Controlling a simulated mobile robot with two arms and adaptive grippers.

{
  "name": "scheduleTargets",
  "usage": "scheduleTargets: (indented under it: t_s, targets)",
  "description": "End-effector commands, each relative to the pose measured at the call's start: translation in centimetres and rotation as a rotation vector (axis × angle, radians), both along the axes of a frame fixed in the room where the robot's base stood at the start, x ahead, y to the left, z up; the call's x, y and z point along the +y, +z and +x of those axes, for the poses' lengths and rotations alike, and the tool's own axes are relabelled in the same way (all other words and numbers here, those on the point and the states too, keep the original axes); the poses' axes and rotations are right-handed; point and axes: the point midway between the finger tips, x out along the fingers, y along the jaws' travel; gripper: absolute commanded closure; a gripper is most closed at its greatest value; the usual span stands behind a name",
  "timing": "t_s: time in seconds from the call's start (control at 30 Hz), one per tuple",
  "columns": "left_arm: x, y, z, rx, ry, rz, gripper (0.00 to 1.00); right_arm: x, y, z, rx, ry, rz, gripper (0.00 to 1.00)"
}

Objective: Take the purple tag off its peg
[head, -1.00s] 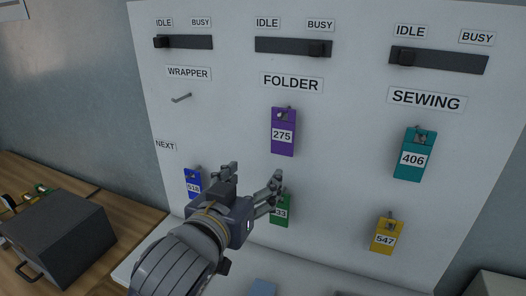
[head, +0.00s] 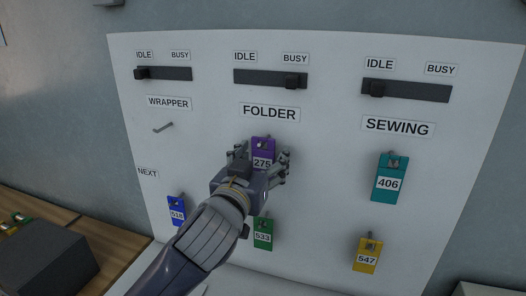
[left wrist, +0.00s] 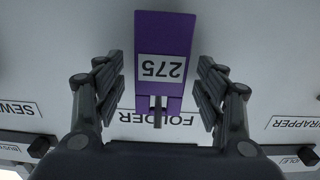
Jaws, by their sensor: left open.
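The purple tag (head: 263,147), numbered 275, hangs on its peg under the FOLDER label. It also shows upside down in the left wrist view (left wrist: 165,35), with its peg (left wrist: 157,112) near the FOLDER label. My left gripper (head: 262,160) is open in front of the tag. In the left wrist view the fingers of the left gripper (left wrist: 160,85) stand on either side of the tag, with a gap to it on both sides. The lower part of the tag is hidden by the gripper in the head view. My right gripper is not in view.
A teal tag (head: 390,178) and a yellow tag (head: 368,254) hang to the right. A blue tag (head: 176,211) and a green tag (head: 263,234) hang lower. The WRAPPER peg (head: 163,127) is bare. Sliders run along the top of the white board (head: 320,200).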

Motion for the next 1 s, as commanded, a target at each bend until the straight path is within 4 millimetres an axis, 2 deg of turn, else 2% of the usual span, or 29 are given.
scheduleTargets:
  t_s: [0.13, 0.4, 0.6, 1.0]
  targets:
    - [-0.21, 0.06, 0.68, -0.001, 0.000, -0.001, 0.35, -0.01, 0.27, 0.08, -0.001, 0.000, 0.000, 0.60]
    - [-0.23, 0.01, 0.75, -0.001, 0.000, -0.001, 0.35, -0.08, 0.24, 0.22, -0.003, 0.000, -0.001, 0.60]
    - [-0.23, 0.00, 0.74, -0.001, 0.000, -0.001, 0.80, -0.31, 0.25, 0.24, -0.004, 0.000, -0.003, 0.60]
    - [-0.23, 0.30, 0.74, -0.001, 0.000, -0.001, 0.83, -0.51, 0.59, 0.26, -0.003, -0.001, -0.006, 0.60]
